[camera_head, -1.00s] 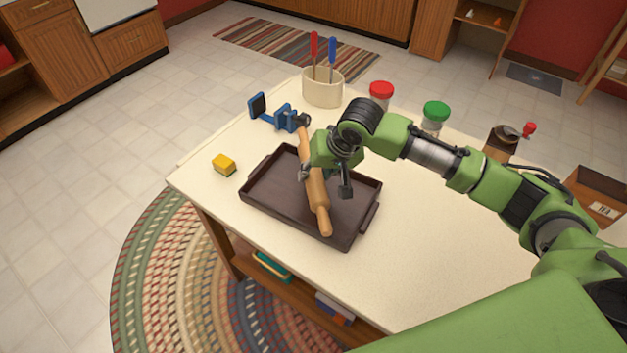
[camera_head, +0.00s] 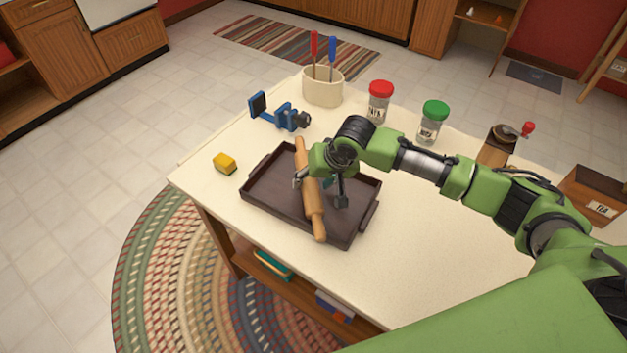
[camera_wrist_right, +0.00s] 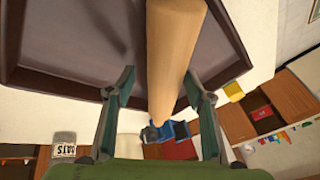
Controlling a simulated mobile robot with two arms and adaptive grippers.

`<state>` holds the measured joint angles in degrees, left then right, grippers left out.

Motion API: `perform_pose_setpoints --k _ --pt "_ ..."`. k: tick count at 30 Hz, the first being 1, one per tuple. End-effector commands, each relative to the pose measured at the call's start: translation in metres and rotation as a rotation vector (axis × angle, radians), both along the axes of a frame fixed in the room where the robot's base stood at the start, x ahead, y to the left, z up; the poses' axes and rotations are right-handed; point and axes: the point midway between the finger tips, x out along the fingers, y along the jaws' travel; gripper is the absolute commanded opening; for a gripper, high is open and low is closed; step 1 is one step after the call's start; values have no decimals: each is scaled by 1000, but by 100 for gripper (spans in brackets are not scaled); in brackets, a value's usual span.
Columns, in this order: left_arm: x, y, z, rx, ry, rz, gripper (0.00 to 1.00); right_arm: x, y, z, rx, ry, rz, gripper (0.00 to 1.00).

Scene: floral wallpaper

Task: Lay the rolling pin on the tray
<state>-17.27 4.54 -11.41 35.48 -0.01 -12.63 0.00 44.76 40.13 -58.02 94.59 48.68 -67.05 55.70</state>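The wooden rolling pin (camera_head: 311,201) lies lengthwise across the dark brown tray (camera_head: 262,200). Its far end reaches past the tray's back rim and its near end is by the front rim. My right gripper (camera_head: 320,192) is over the tray with its fingers spread on either side of the pin. In the right wrist view the pin (camera_wrist_right: 174,45) runs between the two open fingers (camera_wrist_right: 158,75), with a gap at the left finger. Whether the pin touches the tray floor or only its rims is hard to tell. My left gripper is not in view.
Behind the tray stand a blue clamp-like tool (camera_head: 280,117), a cream utensil holder (camera_head: 322,88), a red-lidded jar (camera_head: 379,103), a green-lidded jar (camera_head: 432,124) and a grinder (camera_head: 497,147). A yellow block (camera_head: 225,163) lies left of the tray. The table's near right is clear.

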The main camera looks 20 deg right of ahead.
Motion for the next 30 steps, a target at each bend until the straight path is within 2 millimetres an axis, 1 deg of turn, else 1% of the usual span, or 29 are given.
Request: perform_pose_setpoints --k 5,8,11,18,21,25,30 --pt "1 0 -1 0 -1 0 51 0 0 2 0 -1 0 48" --pt "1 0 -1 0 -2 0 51 -2 -2 10 2 -2 -1 48" --pt "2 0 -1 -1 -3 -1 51 -9 -5 25 1 -3 1 48" --pt "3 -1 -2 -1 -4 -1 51 -29 -15 73 1 -3 0 48" --pt "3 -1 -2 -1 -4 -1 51 -37 -19 89 0 -3 0 48" --pt "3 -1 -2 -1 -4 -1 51 -43 -22 104 0 -2 -1 48" --pt "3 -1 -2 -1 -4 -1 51 -47 -23 111 1 0 -1 48"
